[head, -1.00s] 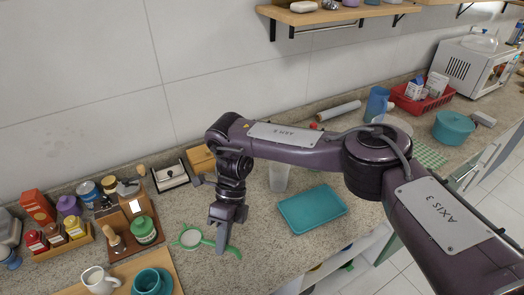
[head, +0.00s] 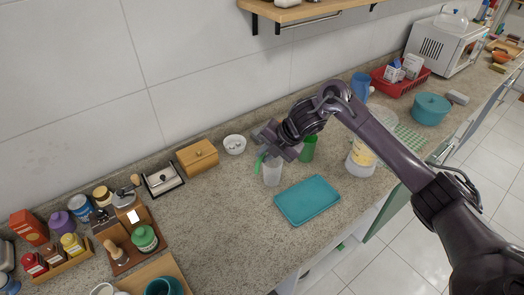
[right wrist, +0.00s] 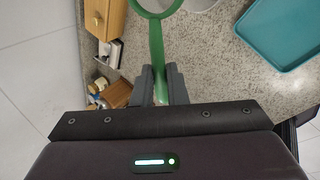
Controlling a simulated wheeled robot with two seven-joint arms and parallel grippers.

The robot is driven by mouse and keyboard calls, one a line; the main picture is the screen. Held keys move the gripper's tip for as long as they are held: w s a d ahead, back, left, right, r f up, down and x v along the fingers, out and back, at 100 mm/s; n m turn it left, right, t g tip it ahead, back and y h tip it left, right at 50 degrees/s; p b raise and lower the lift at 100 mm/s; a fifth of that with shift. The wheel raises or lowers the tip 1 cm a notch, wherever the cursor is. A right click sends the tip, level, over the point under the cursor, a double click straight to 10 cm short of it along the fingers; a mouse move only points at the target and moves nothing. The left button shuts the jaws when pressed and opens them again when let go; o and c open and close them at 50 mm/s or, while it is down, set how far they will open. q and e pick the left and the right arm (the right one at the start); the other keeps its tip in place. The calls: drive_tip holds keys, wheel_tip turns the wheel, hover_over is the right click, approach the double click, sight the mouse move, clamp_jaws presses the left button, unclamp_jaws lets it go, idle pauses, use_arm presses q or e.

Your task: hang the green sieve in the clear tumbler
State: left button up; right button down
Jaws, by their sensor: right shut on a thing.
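The clear tumbler (head: 272,173) stands on the counter left of the teal tray. My right gripper (head: 282,148) is just above and behind it, shut on the handle of the green sieve (head: 260,163). In the head view only a bit of green shows at the tumbler's upper left; the rest of the sieve is hidden. In the right wrist view the sieve's handle (right wrist: 157,45) runs from between the fingers (right wrist: 160,85) up to its ring, which is cut by the top edge. I cannot tell whether the sieve touches the tumbler. My left gripper is out of view.
A green cup (head: 309,146) stands close right of the gripper. A teal tray (head: 308,200) lies in front, and a container with a yellow label (head: 362,155) stands to the right. A white bowl (head: 234,144) and wooden box (head: 198,157) are at the left.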

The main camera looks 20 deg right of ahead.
drive_tip(key=shift+s, duration=0.1)
drive_tip(key=shift+s+r, duration=0.15)
drive_tip(key=shift+f+b, duration=1.8)
drive_tip(key=shift+f, duration=0.75)
drive_tip(key=shift+f+b, duration=1.25)
drive_tip(key=shift+f, duration=0.55)
drive_tip(key=c, duration=1.4)
unclamp_jaws()
drive_tip(key=shift+o, duration=0.2)
drive_tip(key=shift+r, duration=0.1)
